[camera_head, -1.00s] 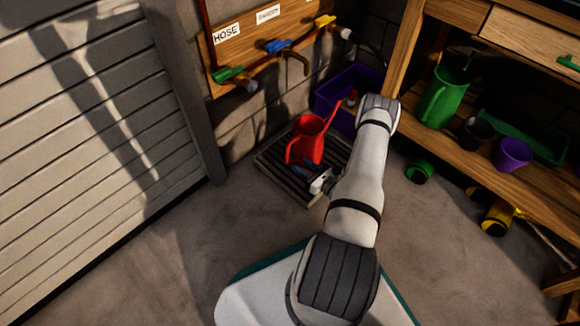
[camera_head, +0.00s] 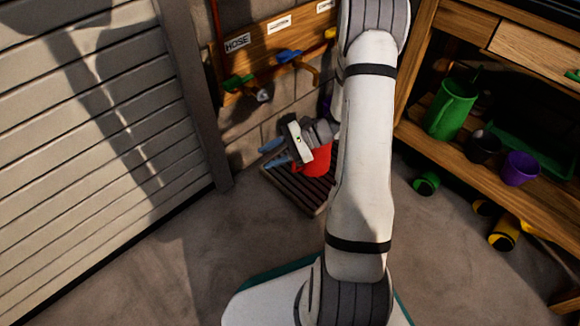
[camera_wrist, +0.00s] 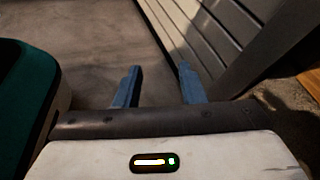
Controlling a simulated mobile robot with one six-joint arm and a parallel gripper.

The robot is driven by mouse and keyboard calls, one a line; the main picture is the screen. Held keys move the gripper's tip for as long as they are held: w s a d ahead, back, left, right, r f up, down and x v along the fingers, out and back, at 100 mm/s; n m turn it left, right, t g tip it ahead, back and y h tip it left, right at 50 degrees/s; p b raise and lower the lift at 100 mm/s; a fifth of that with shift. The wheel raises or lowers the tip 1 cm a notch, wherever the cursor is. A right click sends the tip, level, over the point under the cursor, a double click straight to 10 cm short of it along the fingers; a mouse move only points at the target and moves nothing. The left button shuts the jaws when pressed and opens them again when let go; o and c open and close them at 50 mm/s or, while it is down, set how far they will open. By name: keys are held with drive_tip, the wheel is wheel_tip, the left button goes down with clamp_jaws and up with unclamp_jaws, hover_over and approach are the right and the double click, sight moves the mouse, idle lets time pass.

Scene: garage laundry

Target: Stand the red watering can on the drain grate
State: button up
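The red watering can (camera_head: 318,162) is on the slatted drain grate (camera_head: 300,193) in the head view. My gripper and wrist hide its upper part, so I cannot see all of it. My gripper (camera_head: 266,156) is in front of the can, with its blue fingers pointing left, away from it. The fingers are apart and nothing is between them. The wrist view also shows my gripper (camera_wrist: 160,72) open and empty, with bare floor beyond. The can is not in the wrist view.
A wooden hose board (camera_head: 275,48) with taps is on the wall behind the grate. A ribbed shutter (camera_head: 80,130) stands at left. A wooden shelf (camera_head: 470,160) at right holds a green jug (camera_head: 452,108) and pots. The floor in front is clear.

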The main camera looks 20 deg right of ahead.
drive_tip(key=s+a+r+n+h, duration=0.1)
drive_tip(key=s+r+n+h, duration=1.3)
drive_tip(key=s+r+n, duration=0.1)
drive_tip(key=shift+s+a+r+g, duration=0.15)
drive_tip(key=shift+s+r+g, duration=0.25)
drive_tip(key=shift+s, duration=0.85)
wheel_tip(320, 180, up, 44)
drive_tip(key=t+p, duration=0.2)
drive_tip(key=p, duration=3.8)
